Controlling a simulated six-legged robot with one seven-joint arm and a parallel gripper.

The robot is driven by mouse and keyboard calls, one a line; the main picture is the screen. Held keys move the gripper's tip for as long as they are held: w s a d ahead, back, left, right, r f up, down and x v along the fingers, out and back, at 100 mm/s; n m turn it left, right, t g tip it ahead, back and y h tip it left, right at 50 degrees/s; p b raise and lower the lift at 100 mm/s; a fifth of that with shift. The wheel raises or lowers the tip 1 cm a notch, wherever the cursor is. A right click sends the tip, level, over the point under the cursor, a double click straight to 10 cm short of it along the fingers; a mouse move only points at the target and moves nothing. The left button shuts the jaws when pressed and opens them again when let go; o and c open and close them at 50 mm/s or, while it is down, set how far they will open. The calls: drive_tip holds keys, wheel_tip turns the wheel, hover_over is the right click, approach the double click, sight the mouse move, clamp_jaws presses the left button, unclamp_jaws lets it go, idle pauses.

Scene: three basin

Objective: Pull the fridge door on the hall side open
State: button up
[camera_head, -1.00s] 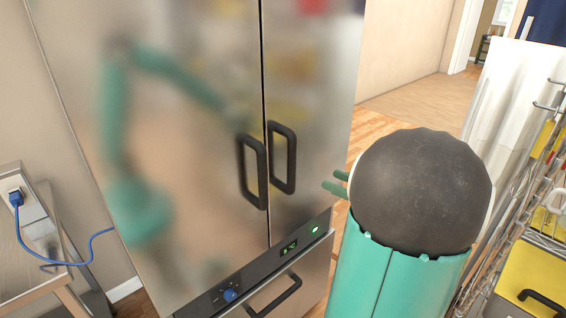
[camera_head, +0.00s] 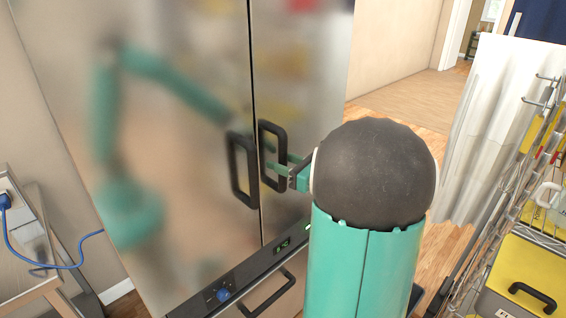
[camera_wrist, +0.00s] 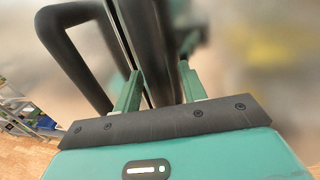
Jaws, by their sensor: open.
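The steel fridge has two tall doors side by side, both closed. The right door (camera_head: 310,80), beside the hall opening, has a dark loop handle (camera_head: 282,146). The left door (camera_head: 185,60) has a matching dark handle (camera_head: 232,170) just across the seam. My gripper (camera_head: 272,165) is at the right door's handle, its green fingers open and reaching across it. In the wrist view, a dark handle bar (camera_wrist: 153,45) lies between the two fingers (camera_wrist: 160,85). Another dark loop (camera_wrist: 62,60) shows left of it. My arm's dark joint hides part of the right door; finger contact is unclear.
A control panel (camera_head: 235,283) with a blue knob and a lower drawer handle (camera_head: 268,293) sit below the doors. A wire rack (camera_head: 520,190) with yellow items stands at right. A side table (camera_head: 45,280) with a blue cable is at left. Wooden floor lies behind my arm.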

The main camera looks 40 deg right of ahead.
clamp_jaws()
drive_tip(key=shift+s, duration=0.2)
